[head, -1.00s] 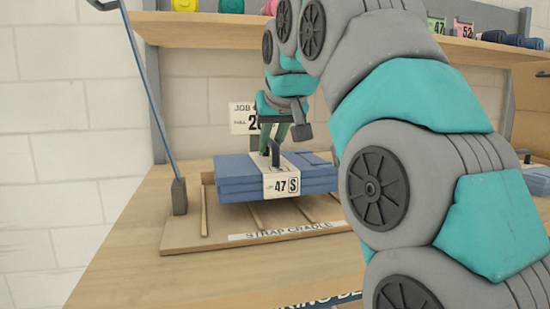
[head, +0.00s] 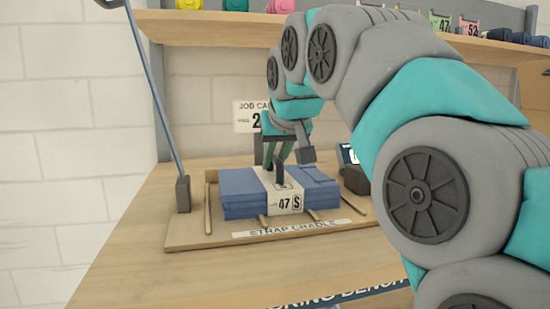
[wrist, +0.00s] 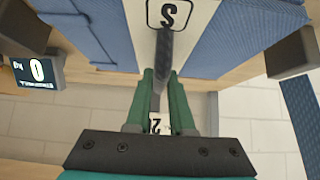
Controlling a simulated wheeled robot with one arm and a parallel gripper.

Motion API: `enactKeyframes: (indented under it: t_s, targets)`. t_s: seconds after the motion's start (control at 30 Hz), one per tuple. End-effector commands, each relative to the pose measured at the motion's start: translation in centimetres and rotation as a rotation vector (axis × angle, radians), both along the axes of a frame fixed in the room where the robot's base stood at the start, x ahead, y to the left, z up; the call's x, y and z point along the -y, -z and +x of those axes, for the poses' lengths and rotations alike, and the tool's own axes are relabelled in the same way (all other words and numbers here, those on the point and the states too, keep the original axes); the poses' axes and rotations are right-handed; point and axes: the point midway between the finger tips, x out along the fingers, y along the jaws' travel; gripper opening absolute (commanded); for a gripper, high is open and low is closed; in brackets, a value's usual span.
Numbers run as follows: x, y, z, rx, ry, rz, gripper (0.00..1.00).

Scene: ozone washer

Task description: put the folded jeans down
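The folded jeans (head: 240,194) are a flat blue stack with a white band (head: 284,199) reading 47 S and a dark upright handle (head: 279,173). They lie level over the slats of the wooden strap cradle (head: 190,240), down on it or very close; a small gap underneath cannot be ruled out. My gripper (head: 279,160) is directly above the stack. In the wrist view, its green fingers (wrist: 162,88) stand on both sides of the handle (wrist: 164,48) and appear closed on it. The jeans (wrist: 238,35) show on both sides of the band there.
A blue lever (head: 160,95) on a dark base rises left of the cradle. A dark device (head: 355,180) with a small display (wrist: 38,70) reading 0 stands to the right. A job card (head: 246,117) is behind, below a shelf (head: 220,28). The bench front is clear.

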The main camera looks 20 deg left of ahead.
Motion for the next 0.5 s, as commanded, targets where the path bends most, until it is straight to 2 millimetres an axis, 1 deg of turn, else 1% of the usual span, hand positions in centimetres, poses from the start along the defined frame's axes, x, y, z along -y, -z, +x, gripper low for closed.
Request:
enactKeyframes:
  t_s: [0.03, 0.23, 0.5]
  targets:
    - [0.00, -0.04, -0.01, 0.001, 0.000, 0.001, 0.26]
    - [0.00, -0.01, 0.00, 0.000, 0.000, 0.000, 0.49]
    - [-0.01, -0.11, 0.00, 0.000, 0.000, 0.000, 0.50]
